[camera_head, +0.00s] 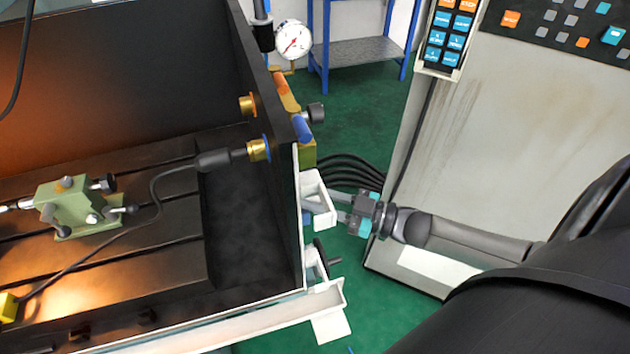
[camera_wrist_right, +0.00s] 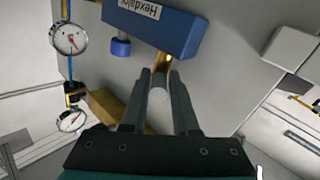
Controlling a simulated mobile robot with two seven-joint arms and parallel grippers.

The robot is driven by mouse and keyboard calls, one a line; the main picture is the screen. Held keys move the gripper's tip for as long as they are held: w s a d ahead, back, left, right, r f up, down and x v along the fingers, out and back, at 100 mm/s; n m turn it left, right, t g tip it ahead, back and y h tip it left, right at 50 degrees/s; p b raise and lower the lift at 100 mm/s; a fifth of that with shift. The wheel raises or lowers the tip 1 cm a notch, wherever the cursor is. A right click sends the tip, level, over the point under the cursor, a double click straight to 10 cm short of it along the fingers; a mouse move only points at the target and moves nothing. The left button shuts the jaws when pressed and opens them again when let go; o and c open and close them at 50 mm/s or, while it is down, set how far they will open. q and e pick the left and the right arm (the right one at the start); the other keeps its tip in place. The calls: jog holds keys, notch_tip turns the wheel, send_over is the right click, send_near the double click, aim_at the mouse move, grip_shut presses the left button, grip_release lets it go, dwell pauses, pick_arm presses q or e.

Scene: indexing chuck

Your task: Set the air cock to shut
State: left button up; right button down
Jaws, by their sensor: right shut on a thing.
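My right gripper (camera_head: 322,204) reaches in from the right, beside the outer side of the machine's end wall. In the head view the held piece is not clear. My left gripper is in neither view.
A pressure gauge (camera_head: 293,40) stands by the end wall; gauges also show in the wrist view (camera_wrist_right: 68,38). Black hoses (camera_head: 350,172) run behind my gripper. A control cabinet (camera_head: 470,150) stands at right. A green fixture (camera_head: 80,207) sits on the machine bed. Green floor lies between.

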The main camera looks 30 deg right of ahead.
jog(key=h+p, duration=0.1)
jog(key=m+t+h+p, duration=0.2)
jog(key=shift+s+a+r, duration=0.1)
jog(key=shift+a+r, duration=0.2)
jog(key=shift+r, duration=0.1)
jog(key=shift+a+m+t+h+p, duration=0.2)
jog(key=shift+m+t+h+p, duration=0.5)
jog(key=shift+m+h, duration=0.4)
jog(key=shift+s+a+f+m+t+h+p, duration=0.15)
jog(key=shift+m+h+p, duration=0.3)
jog(key=shift+h, duration=0.5)
jog(key=shift+w+a+m+t+h+p, duration=0.1)
jog(key=shift+a+m+h+p, duration=0.1)
jog(key=shift+m+h, duration=0.55)
jog(key=shift+s+a+f+m+t+h+p, duration=0.15)
jog(key=shift+m+h+p, duration=0.2)
jog(key=shift+h, duration=0.75)
jog(key=shift+r, duration=0.1)
jog(key=c, duration=0.8)
grip_release()
jog(key=shift+o, duration=0.2)
jog(key=shift+a, duration=0.15)
